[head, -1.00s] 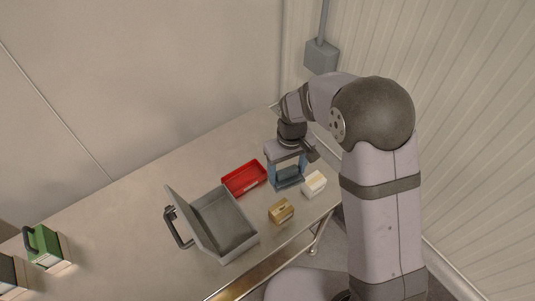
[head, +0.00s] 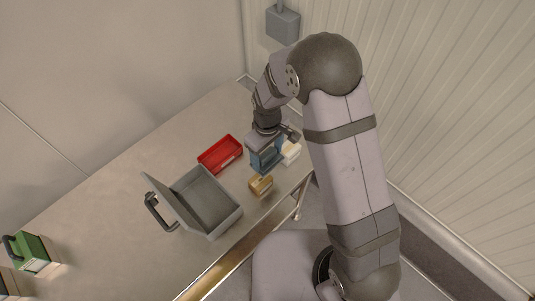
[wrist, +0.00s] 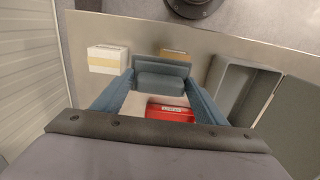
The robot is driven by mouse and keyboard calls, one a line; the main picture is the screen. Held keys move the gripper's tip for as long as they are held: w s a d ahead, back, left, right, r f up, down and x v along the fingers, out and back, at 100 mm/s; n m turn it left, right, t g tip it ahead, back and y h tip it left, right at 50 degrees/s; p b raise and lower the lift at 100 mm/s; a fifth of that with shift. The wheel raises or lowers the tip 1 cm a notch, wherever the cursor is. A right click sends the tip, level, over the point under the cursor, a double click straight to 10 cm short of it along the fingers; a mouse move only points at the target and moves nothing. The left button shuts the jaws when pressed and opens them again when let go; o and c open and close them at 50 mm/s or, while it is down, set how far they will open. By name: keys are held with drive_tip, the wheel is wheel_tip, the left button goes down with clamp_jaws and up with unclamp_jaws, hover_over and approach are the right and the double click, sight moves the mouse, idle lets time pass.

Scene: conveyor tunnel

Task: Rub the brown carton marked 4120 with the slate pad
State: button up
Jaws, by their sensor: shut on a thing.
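The slate pad (wrist: 162,76) is a blue-grey block clamped between the fingertips of my gripper (wrist: 160,84) in the wrist view. In the head view my gripper (head: 265,162) is over the right part of the table, up and right of the small brown carton (head: 261,186). The brown carton also shows in the wrist view (wrist: 175,53), just beyond the pad and partly hidden by it. Its marking is too small to read. A gap seems to separate pad and carton, but the pad's height above the table is unclear.
A white carton with a yellow band (head: 291,151) stands close beside my gripper, partly hidden. A red tray (head: 221,154) and an open grey case (head: 208,202) lie to the left. The table's front edge is near the brown carton.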

drive_tip(key=shift+f+b, duration=2.45)
drive_tip(key=shift+f, duration=0.7)
drive_tip(key=shift+s+a+f+b, duration=0.15)
drive_tip(key=shift+f+b, duration=0.25)
drive_tip(key=shift+f, duration=0.5)
drive_tip(key=shift+s+a+r, duration=0.2)
drive_tip(key=shift+s+a, duration=0.35)
drive_tip(key=shift+c, duration=0.3)
drive_tip(key=shift+s+a+f, duration=0.1)
drive_tip(key=shift+s+a, duration=1.5)
drive_tip(key=shift+s, duration=0.05)
drive_tip(key=shift+w+d, duration=2.3)
wheel_tip(320, 180, up, 3)
drive_tip(key=shift+w+f+p, duration=0.1)
drive_tip(key=shift+w+p, duration=0.05)
drive_tip(key=shift+p, duration=0.65)
drive_tip(key=shift+r+p, duration=0.65)
drive_tip(key=shift+r, duration=0.05)
wheel_tip(320, 180, up, 4)
drive_tip(key=p, duration=0.3)
drive_tip(key=shift+r, duration=0.1)
